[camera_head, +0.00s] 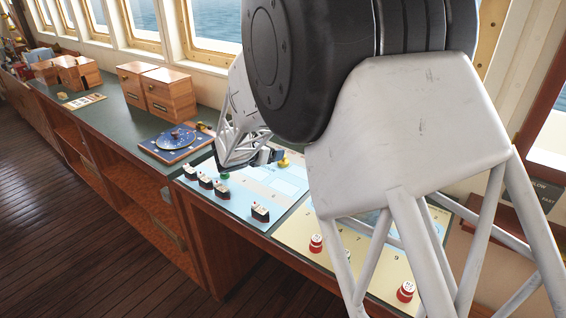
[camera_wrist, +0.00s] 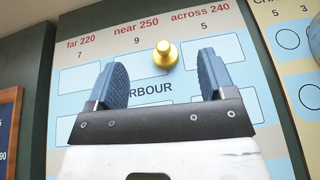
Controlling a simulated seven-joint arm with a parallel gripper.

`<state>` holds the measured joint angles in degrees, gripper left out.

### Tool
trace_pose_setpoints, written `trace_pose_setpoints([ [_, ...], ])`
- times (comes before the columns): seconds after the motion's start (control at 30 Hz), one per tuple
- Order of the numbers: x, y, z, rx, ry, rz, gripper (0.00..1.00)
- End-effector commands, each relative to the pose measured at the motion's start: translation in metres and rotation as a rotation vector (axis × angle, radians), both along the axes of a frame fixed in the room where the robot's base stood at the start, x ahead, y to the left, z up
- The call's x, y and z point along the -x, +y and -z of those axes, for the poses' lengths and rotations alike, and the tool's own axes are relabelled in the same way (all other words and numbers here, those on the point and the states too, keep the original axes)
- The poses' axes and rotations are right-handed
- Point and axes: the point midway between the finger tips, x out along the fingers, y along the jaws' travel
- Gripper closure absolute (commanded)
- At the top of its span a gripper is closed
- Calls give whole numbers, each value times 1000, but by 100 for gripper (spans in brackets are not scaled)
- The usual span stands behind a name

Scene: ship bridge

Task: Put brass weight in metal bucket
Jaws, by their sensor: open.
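The brass weight (camera_wrist: 165,54) is a small gold knob-topped piece standing on the blue chart board. It lies just beyond my gripper (camera_wrist: 161,75), roughly in line with the gap between the two blue fingers, which are apart with nothing between them. In the head view a small yellow piece (camera_head: 284,162), likely the same weight, shows just right of my gripper (camera_head: 272,157), which is low over the chart. My arm hides part of the area there.
Several small model ships (camera_head: 222,189) stand on the chart's front left part. Red-and-white pieces (camera_head: 316,243) stand on the pale chart at right. A blue round dial board (camera_head: 177,139) and wooden boxes (camera_head: 167,95) sit further left on the counter. My arm blocks much of the right side.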

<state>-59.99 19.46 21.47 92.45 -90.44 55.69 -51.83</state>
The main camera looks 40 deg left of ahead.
Motion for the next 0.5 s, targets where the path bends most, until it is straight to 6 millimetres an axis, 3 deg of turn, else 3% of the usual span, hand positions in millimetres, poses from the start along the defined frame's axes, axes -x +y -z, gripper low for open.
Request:
trace_pose_setpoints([
  [0.3, 0, 0, -68, -4, -1, 1, 24],
  [0.5, -11, -8, -60, -65, 51, 92, 24],
])
